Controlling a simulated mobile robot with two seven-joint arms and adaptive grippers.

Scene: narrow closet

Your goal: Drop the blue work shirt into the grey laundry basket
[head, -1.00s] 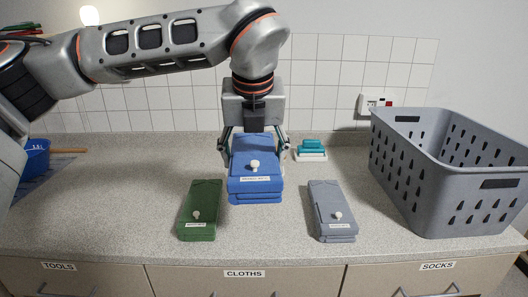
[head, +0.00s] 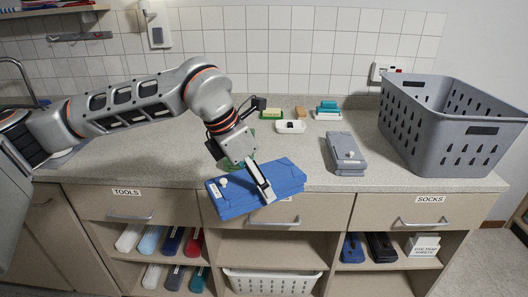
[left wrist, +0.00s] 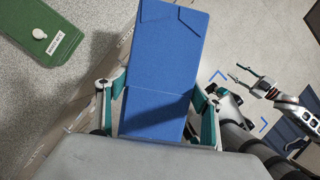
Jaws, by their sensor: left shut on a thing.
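The blue work shirt (head: 235,202), folded flat with a white button and label, is held tilted above the counter's front edge in the head view. My left gripper (head: 262,184) is shut across it; in the left wrist view the shirt (left wrist: 160,65) lies between both fingers. The grey laundry basket (head: 468,145), with slotted walls, stands on the counter at the right, well apart from the shirt. Its floor is hidden. My right gripper (left wrist: 252,77) shows small in the left wrist view, its fingers apart and empty.
A grey folded shirt (head: 345,153) lies between my left gripper and the basket. A green folded shirt (left wrist: 45,32) lies on the counter, mostly hidden in the head view. A soap dish (head: 291,127) and sponges stand behind. Drawers and open shelves are below.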

